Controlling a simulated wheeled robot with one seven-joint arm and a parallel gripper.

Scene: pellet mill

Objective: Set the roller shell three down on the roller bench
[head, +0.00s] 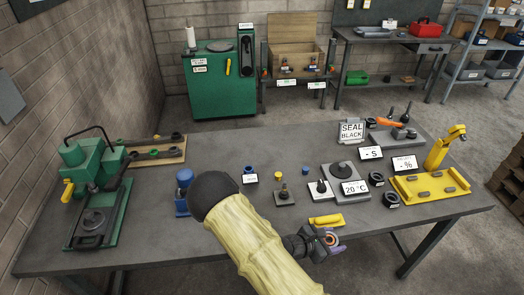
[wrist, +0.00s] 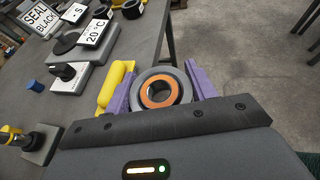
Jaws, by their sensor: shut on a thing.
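My gripper (head: 330,238) is shut on a dark grey ring with an orange inner face, likely the roller shell (wrist: 161,74). Its purple fingers press on either side of the ring in the wrist view. No number can be read on the ring. I cannot tell from a label whether this is the roller bench. Two dark rings, one at the bench's right part (head: 374,180) and one lower (head: 390,201), stand beside the yellow tray (head: 455,190).
A green press (head: 92,175) is at the left. A sign reading SEAL BLACK (head: 352,131) stands at the back. Bare bench top lies at the left front.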

